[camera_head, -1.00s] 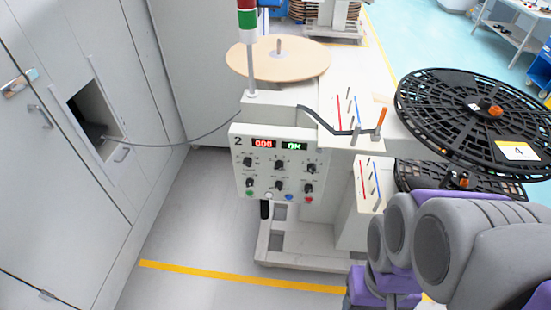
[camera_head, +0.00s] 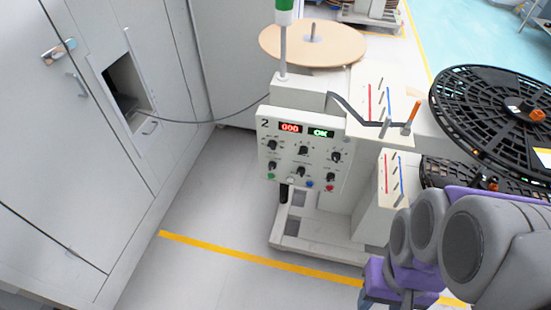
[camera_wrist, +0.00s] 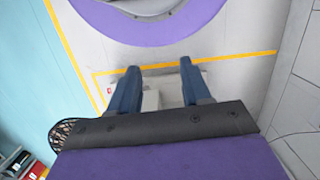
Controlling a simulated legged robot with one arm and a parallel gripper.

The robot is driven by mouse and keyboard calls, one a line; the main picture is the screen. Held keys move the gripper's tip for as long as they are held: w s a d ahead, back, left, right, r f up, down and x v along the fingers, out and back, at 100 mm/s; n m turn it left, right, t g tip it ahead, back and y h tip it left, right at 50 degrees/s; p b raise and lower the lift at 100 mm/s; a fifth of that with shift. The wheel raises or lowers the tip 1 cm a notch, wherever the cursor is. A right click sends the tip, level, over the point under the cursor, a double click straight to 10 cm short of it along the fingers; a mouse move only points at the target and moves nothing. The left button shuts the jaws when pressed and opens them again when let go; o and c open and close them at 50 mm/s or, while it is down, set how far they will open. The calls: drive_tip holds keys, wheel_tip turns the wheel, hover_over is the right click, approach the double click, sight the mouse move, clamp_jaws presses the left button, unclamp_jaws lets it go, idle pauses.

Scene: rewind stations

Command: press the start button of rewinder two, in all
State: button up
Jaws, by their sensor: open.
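Rewinder two's white control panel (camera_head: 305,150) faces me in the head view, marked "2". It has a red display (camera_head: 290,128) with digits, a green display (camera_head: 320,132) that seems to read OK, and several black knobs. Along its bottom edge are a green button (camera_head: 271,177), a white one (camera_head: 290,181), a blue one (camera_head: 310,184) and a red one (camera_head: 330,188). My gripper (camera_wrist: 159,69) shows in the wrist view with its two dark fingers apart and nothing between them. It is away from the panel, above the floor and a pale machine base.
A cable runs from the machine to a wall cabinet opening (camera_head: 122,85) at left. The grey floor (camera_head: 215,210) before the panel is clear, crossed by a yellow line (camera_head: 250,257).

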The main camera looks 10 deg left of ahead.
clamp_jaws()
idle(1.4)
